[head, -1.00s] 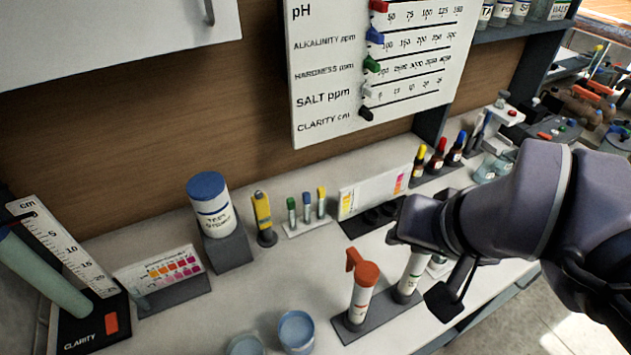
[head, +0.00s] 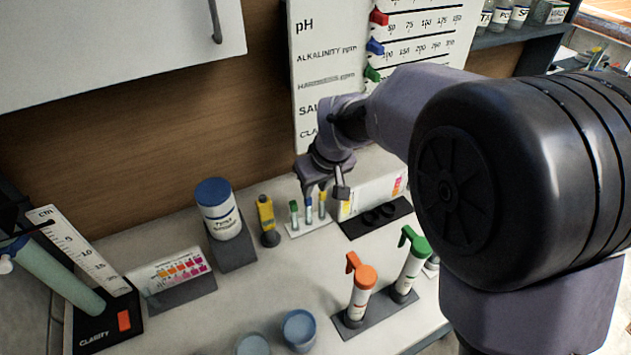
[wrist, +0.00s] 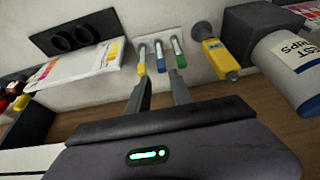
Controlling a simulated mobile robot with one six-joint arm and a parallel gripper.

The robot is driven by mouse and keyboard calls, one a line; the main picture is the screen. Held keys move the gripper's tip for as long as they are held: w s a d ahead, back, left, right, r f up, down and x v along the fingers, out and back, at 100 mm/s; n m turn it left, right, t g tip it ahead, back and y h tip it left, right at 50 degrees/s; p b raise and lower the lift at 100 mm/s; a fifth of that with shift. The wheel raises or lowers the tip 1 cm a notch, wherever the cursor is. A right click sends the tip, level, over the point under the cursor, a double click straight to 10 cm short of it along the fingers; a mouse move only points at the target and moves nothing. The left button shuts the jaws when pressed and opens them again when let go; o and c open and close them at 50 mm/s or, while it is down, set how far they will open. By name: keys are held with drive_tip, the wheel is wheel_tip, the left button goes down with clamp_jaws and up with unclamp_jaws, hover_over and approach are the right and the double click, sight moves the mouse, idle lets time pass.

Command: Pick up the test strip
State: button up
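A white jar with a blue lid (head: 217,210) stands on a dark block; its label reads roughly "test strips", and part of it shows at right in the wrist view (wrist: 292,65). No loose strip is clearly visible. A small white rack (head: 308,228) holds three slim upright pieces with green (head: 294,207), blue (head: 308,204) and yellow tips; I cannot tell whether these are strips or vials. My gripper (head: 323,193) is above and just behind this rack. In the wrist view my gripper (wrist: 160,88) is open and empty, its fingers pointing toward the rack, apart from the pieces.
A yellow handheld tester (head: 266,217) stands left of the rack. A colour chart (head: 374,192) and dark holed tray (head: 377,218) are to the right. Orange-topped (head: 361,290) and green-topped bottles (head: 411,265) stand in front, beside blue cups (head: 299,330). A wall board (head: 330,40) hangs behind.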

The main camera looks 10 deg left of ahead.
drive_tip(key=b+x, duration=0.2)
drive_tip(key=x, duration=0.4)
drive_tip(key=shift+a+f, duration=0.1)
drive_tip(key=shift+a, duration=0.1)
drive_tip(key=shift+w+a+f, duration=0.1)
drive_tip(key=shift+w+f, duration=0.05)
drive_tip(key=shift+f, duration=0.05)
drive_tip(key=shift+r, duration=0.15)
drive_tip(key=shift+c, duration=0.5)
clamp_jaws()
wheel_tip(320, 180, up, 10)
drive_tip(key=p, duration=0.3)
drive_tip(key=shift+p, duration=0.3)
